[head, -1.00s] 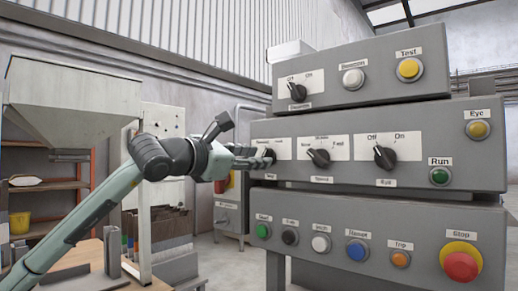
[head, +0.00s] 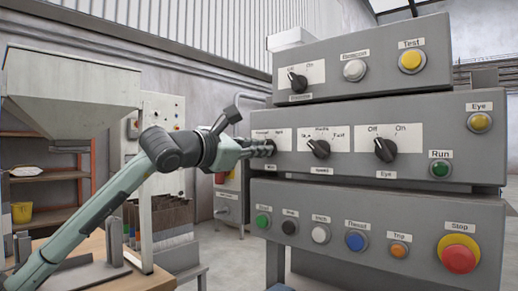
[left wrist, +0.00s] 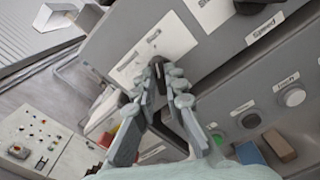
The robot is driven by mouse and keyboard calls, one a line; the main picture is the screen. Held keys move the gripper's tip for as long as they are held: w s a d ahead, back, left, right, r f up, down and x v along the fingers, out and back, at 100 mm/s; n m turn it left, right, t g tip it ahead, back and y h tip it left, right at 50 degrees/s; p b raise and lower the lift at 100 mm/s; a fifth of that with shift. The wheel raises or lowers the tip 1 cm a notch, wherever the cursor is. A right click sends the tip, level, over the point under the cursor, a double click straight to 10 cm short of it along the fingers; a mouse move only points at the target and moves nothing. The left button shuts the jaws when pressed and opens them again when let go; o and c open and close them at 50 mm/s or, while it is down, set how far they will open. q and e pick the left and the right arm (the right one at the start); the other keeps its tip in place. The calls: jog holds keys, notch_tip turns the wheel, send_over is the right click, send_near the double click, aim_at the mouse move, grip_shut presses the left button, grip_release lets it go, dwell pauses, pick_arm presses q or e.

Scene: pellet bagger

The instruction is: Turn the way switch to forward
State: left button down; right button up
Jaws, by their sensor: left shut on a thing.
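The way switch is a small dark knob on a white plate (head: 279,133) at the left end of the middle control panel. In the left wrist view the dark knob (left wrist: 158,68) sits between the fingertips. My left gripper (head: 268,147) reaches it from the left and is shut on it; the gripper also shows in the left wrist view (left wrist: 166,80). The fingers hide most of the knob in the head view, so I cannot tell which way it points. The plate's lettering is too small to read surely. My right gripper is not in view.
The speed knob (head: 318,149) is just right of the way switch, with the Eye knob (head: 385,149) beyond. A selector knob (head: 297,81) sits on the panel above. Push buttons, including the red Stop (head: 459,258), line the panel below. A hopper (head: 70,90) stands left.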

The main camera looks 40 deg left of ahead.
pick_arm(q)
jog(key=shift+n, duration=0.3)
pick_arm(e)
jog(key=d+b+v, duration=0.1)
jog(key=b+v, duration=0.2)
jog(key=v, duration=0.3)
pick_arm(q)
jog(key=shift+a+n+b, duration=0.1)
jog(key=shift+n+b, duration=0.75)
jog(key=shift+n, duration=4.95)
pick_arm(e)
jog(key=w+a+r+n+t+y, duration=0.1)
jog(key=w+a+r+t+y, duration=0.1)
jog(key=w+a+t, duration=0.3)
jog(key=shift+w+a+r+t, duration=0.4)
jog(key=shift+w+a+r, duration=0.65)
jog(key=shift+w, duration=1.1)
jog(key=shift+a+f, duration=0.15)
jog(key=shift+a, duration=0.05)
pick_arm(q)
jog(key=c, duration=1.6)
grip_release()
